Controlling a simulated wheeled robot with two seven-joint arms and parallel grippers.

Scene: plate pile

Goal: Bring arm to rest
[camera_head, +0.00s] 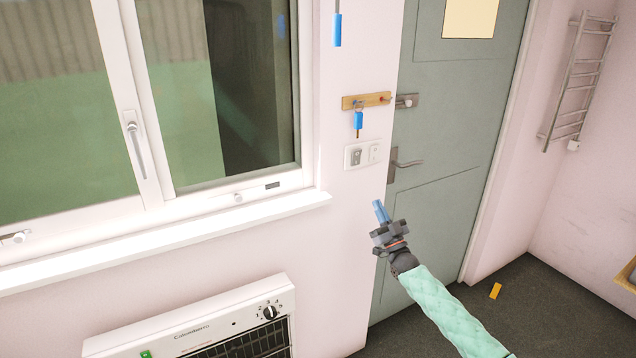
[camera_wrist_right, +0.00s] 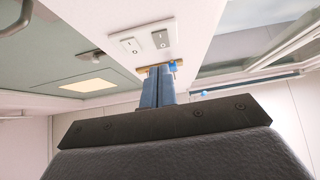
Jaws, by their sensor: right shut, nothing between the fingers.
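My right gripper (camera_head: 381,212) is raised in the middle of the head view, in front of the grey-green door and near the wall edge. Its blue fingers are together and hold nothing. My right arm, in a mint-green sleeve, reaches up from the lower right. In the right wrist view the fingers of my right gripper (camera_wrist_right: 158,88) stand side by side, pointing toward the wall with the switches. My left gripper does not show in either view.
A door (camera_head: 450,120) with a lever handle (camera_head: 405,163) stands behind the gripper. A wooden key rack (camera_head: 366,100) with a blue-tagged key (camera_head: 358,121) hangs above a switch plate (camera_head: 362,153). A windowsill (camera_head: 170,243) juts out at left, above a heater (camera_head: 200,325). A yellow piece (camera_head: 495,290) lies on the dark floor.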

